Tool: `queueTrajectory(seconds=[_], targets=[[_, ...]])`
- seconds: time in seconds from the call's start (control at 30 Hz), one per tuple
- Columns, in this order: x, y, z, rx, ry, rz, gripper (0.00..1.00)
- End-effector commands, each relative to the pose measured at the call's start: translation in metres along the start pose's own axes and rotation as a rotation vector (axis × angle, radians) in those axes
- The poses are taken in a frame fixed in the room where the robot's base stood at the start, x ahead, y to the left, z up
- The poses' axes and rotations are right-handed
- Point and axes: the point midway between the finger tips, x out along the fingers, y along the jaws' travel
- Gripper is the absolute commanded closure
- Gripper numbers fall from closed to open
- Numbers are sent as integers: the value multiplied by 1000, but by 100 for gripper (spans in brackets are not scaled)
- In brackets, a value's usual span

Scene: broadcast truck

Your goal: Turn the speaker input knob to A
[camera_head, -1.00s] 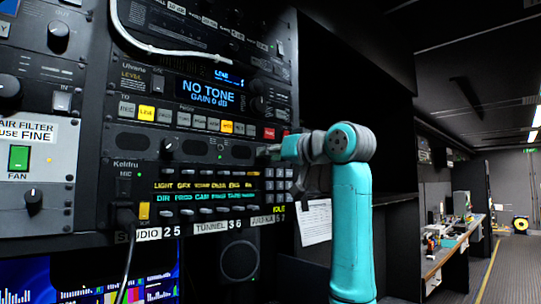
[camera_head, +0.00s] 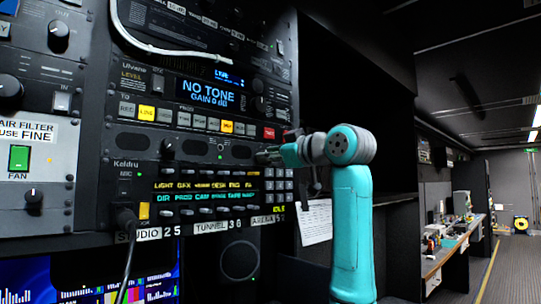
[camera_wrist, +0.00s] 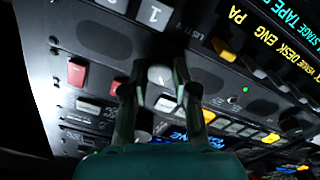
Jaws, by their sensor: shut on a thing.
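The knob (camera_wrist: 160,76) is a small round knob with a pale face on a dark panel that has oval grilles. In the wrist view it sits between my two fingertips, which are shut on it. The fingers cover its sides, and I cannot read any marks around it. In the head view my gripper (camera_head: 272,154) reaches from the right to the right end of the grille panel (camera_head: 195,149) and hides most of that knob. A second, similar dark knob (camera_head: 167,148) stands at the left of the same panel, clear of my gripper.
A row of buttons with a red one (camera_head: 269,132) lies just above. A keypad (camera_head: 279,186) and lit label rows (camera_head: 205,185) lie just below. A white cable (camera_head: 170,50) hangs across the upper rack. A paper sheet (camera_head: 315,221) hangs below my arm.

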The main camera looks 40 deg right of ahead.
Motion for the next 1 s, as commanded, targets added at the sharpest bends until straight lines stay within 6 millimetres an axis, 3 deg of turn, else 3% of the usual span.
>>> queueTrajectory(seconds=[0.3,0.8,0.83,0.9,1.0], targets=[[0,0,0,-109,4,-1,100],[0,0,0,-126,4,-1,100],[0,0,0,-126,4,-1,65],[0,0,0,-125,4,-1,47],[0,0,0,-125,4,-1,47]])
